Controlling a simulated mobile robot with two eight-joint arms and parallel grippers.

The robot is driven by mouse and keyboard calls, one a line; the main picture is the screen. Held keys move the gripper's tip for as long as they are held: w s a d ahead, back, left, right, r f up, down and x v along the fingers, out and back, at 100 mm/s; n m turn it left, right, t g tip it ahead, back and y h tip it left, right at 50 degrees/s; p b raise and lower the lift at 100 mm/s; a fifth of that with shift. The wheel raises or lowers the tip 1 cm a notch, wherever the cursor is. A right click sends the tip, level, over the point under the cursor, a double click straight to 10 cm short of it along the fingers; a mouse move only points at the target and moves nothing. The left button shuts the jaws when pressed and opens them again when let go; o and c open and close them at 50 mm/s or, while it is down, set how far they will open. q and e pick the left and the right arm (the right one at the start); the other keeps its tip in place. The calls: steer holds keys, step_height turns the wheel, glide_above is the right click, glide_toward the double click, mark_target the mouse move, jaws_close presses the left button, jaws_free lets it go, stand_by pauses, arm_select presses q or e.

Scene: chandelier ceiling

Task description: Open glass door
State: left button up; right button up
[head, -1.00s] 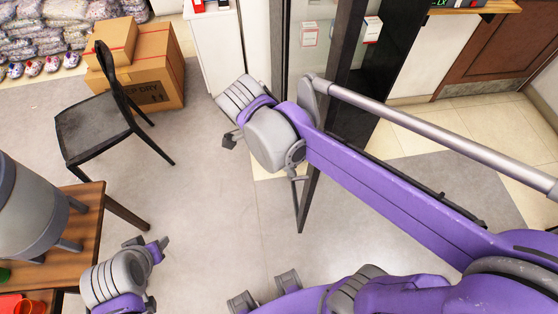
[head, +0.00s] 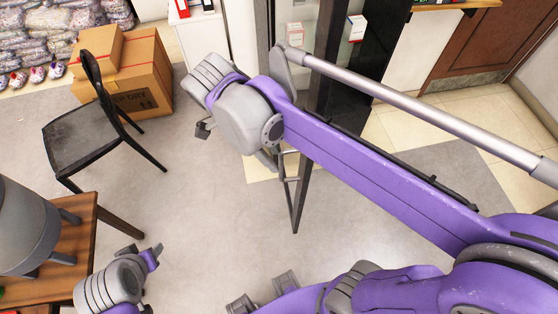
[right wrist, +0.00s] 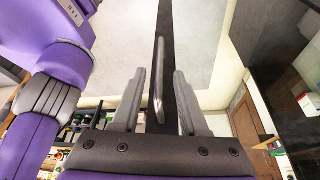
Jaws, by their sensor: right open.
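The glass door has a dark narrow frame (head: 305,185) in the head view, running down beside my right arm. In the right wrist view its frame (right wrist: 183,90) rises behind my right gripper (right wrist: 157,75). A grey metal bar handle (right wrist: 159,80) stands upright on it. The two fingers of my right gripper are apart, one on each side of the handle in the picture. I cannot tell whether they touch it. In the head view my right arm hides much of the door. My left gripper (head: 142,255) is at the lower left, away from the door; its jaw state is unclear.
A black chair (head: 85,135) and cardboard boxes (head: 140,75) stand at the left. A wooden table (head: 65,245) with a grey container (head: 25,225) is at the lower left. A brown door (head: 465,45) is at the upper right. The grey floor (head: 200,200) between is clear.

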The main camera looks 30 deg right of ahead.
arm_select(q)
steer(key=shift+w+r, duration=0.1)
steer(key=shift+r, duration=0.1)
arm_select(e)
steer(key=v, duration=0.5)
steer(key=shift+r, duration=0.2)
